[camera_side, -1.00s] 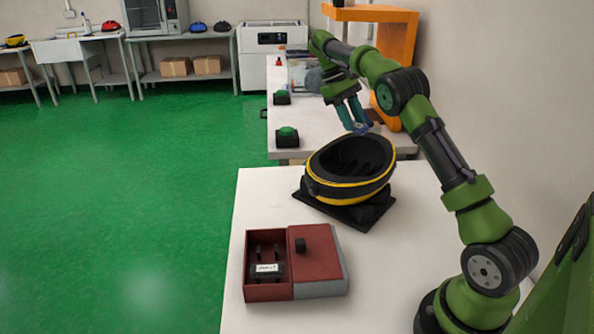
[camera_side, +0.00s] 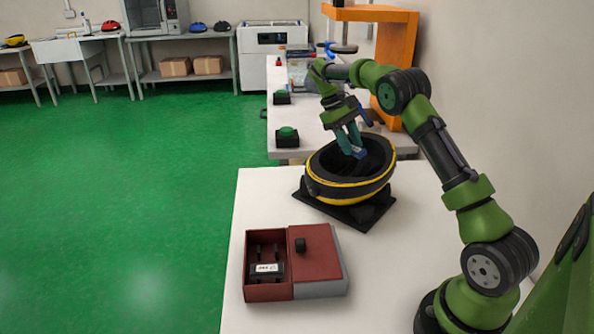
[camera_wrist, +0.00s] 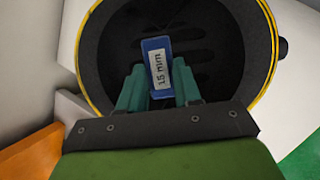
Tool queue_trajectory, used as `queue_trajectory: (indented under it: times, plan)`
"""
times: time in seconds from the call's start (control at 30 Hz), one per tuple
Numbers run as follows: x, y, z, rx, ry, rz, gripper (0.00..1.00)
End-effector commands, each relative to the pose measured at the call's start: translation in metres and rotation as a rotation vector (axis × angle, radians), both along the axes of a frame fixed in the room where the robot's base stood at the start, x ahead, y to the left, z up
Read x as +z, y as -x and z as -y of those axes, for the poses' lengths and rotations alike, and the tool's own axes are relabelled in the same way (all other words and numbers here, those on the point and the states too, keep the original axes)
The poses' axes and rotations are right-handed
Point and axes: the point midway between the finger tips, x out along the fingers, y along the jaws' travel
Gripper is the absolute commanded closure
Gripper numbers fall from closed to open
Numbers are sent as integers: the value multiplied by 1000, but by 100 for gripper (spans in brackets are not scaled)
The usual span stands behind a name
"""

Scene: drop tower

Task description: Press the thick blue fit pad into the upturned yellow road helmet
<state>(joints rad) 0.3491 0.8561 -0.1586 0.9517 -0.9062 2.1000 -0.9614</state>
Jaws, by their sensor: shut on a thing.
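The helmet (camera_side: 342,190) is black with a yellow band and sits upturned on a black stand (camera_side: 350,213) on the white table. In the wrist view its dark hollow (camera_wrist: 205,45) fills most of the picture. My gripper (camera_side: 352,147) points down into the helmet's opening. Its teal fingers are shut on the blue pad (camera_wrist: 158,65), which bears a white label reading "15 mm". In the side view the blue pad (camera_side: 359,153) shows at the fingertips, at about rim height. I cannot tell whether it touches the helmet's inner wall.
A red box (camera_side: 318,254) with a half-open top and a labelled dark item (camera_side: 267,268) in its compartment lies at the table's front. Green buttons (camera_side: 287,134) and an orange frame (camera_side: 398,60) stand on the bench behind.

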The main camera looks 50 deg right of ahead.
Motion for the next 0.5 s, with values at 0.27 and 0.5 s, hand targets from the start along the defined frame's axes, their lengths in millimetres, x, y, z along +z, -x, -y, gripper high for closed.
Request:
queue_trajectory:
  times: [0.27, 0.5]
  plan:
    - [-23, 0, 0, 0, -2, -3, 79]
    - [-42, 0, 0, -1, -1, -3, 79]
